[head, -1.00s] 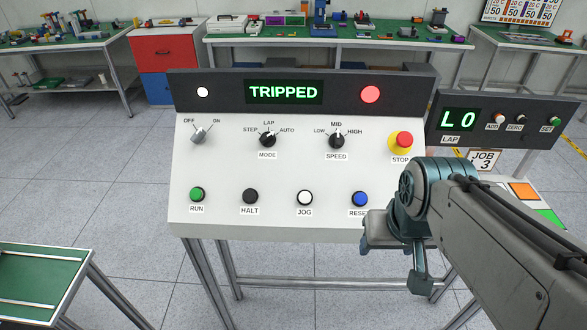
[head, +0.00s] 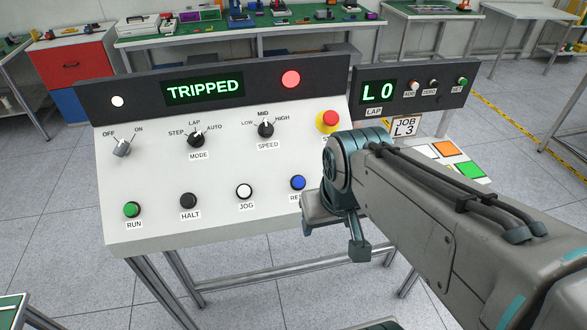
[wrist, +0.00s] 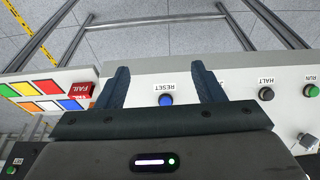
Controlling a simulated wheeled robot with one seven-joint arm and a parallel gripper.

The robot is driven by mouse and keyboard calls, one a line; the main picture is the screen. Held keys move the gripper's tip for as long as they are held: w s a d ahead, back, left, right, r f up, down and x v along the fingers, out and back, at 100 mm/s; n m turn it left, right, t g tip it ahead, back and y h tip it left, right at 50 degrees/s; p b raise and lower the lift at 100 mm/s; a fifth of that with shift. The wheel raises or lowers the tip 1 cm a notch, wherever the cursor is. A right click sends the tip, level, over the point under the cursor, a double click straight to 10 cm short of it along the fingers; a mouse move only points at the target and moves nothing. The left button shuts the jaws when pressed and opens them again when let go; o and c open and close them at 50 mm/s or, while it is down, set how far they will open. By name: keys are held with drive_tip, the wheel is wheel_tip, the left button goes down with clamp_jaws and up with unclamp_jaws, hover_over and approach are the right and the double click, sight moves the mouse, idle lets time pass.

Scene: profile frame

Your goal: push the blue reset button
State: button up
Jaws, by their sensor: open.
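The blue reset button (head: 298,183) is at the right end of the panel's lower row, its label partly hidden by my arm. In the head view my arm hides most of the gripper. The display (head: 205,88) reads TRIPPED.
The sloped panel (head: 220,165) also carries a green RUN button (head: 132,209), a black HALT button (head: 190,200), a white JOG button (head: 244,191), rotary knobs and a red stop button (head: 328,119). A lap counter (head: 377,92) stands to the right, above coloured pads (head: 470,170).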

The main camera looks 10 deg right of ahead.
clamp_jaws()
idle(1.7)
